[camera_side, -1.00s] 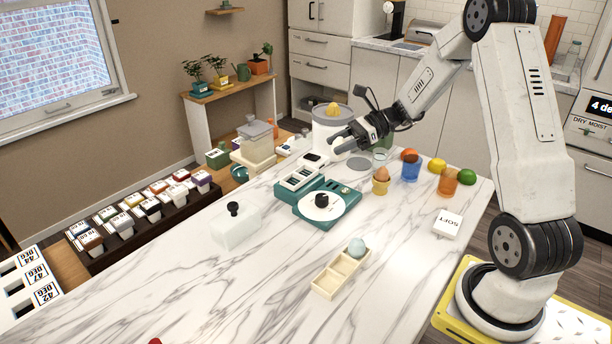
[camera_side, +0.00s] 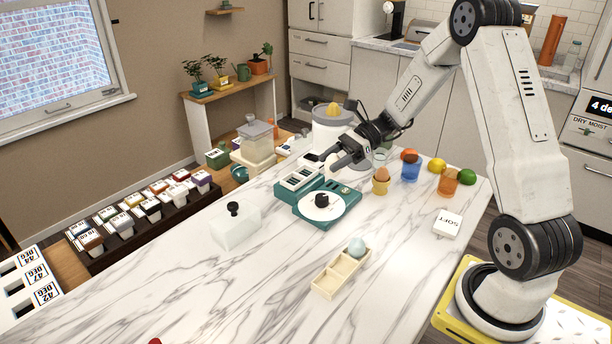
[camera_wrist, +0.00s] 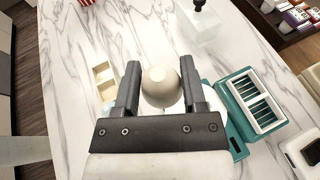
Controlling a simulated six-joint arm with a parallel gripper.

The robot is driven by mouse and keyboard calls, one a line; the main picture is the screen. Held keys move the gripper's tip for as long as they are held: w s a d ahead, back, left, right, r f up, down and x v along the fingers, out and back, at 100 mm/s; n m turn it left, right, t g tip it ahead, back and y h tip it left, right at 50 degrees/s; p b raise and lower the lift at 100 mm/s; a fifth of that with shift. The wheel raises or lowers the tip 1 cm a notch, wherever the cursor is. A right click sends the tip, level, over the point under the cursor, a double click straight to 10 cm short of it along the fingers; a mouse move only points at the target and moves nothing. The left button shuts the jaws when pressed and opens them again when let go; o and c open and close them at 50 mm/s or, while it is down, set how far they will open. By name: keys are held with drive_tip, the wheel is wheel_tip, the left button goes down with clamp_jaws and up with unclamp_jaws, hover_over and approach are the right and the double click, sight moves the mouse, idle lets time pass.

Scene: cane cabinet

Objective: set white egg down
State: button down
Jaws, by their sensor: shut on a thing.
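My gripper (camera_side: 338,157) is shut on the white egg (camera_wrist: 160,87). In the wrist view the egg sits between the two dark fingers. In the side view the egg is hard to make out at the fingertips. In the wrist view the teal device (camera_wrist: 226,95) lies beneath and to the right of the egg. A cream tray (camera_side: 328,283) with square compartments holds a pale blue egg (camera_side: 357,246) at its far end.
A brown egg stands in a yellow cup (camera_side: 380,187) right of the device. Blue (camera_side: 411,170) and orange (camera_side: 448,186) cups, fruits and a SOFT block (camera_side: 447,225) are farther right. A clear box (camera_side: 236,230) stands left. The table's front is largely clear.

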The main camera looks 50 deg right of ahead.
drive_tip(key=s+a+f+n+g+h, duration=0.4)
drive_tip(key=s+a+n+g+h, duration=0.3)
drive_tip(key=n+h, duration=0.7)
drive_tip(key=s+a+f+n+g+h, duration=0.45)
drive_tip(key=s+n+g+h, duration=0.4)
drive_tip(key=n, duration=0.95)
drive_tip(key=w+a+r+n+t+h, duration=0.1)
drive_tip(key=w+a+n+t+h, duration=0.3)
drive_tip(key=n+t, duration=0.6)
drive_tip(key=shift+w+a+r+n+t, duration=0.15)
drive_tip(key=shift+a+r+n+t, duration=0.2)
drive_tip(key=shift+t, duration=1.1)
drive_tip(key=shift+d, duration=0.1)
drive_tip(key=shift+f, duration=2.2)
